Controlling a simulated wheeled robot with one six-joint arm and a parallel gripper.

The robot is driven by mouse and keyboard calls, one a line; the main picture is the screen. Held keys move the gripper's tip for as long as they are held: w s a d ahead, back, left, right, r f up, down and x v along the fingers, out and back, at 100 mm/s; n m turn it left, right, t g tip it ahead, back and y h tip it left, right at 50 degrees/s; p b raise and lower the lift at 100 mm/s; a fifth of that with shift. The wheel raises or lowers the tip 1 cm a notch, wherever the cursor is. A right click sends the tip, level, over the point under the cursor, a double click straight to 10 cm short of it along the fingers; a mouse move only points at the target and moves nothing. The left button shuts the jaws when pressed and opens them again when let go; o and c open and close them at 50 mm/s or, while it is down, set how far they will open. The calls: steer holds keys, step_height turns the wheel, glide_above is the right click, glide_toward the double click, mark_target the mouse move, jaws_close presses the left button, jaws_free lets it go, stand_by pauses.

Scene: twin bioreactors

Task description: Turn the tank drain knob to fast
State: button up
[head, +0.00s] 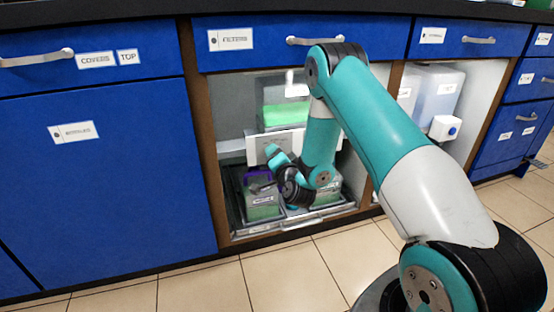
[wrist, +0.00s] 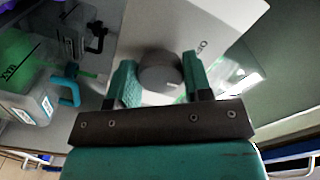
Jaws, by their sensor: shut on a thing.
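The drain knob (wrist: 158,77) is a grey round knob on a pale panel (wrist: 185,22) in the wrist view. My gripper (wrist: 160,70) has its two teal fingers on either side of the knob and is shut on it. A short, partly hidden dark label is on the panel beside the right finger; I cannot read it fully or tell the knob's setting. In the head view, my gripper reaches into the open cabinet bay at the white panel (head: 256,151), below a tank with green liquid (head: 287,114). The knob is hidden there.
In the head view, containers (head: 262,203) stand low in the bay, close to my wrist. A white box with a blue knob (head: 446,128) is in the right bay. In the wrist view, jugs (wrist: 35,100) stand at the left. The tiled floor (head: 285,275) in front is clear.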

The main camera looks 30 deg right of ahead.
steer(key=shift+s+a+m+b, duration=0.1)
steer(key=shift+m+b, duration=1.75)
steer(key=shift+m, duration=2.75)
steer(key=o, duration=0.9)
steer(key=shift+r, duration=0.1)
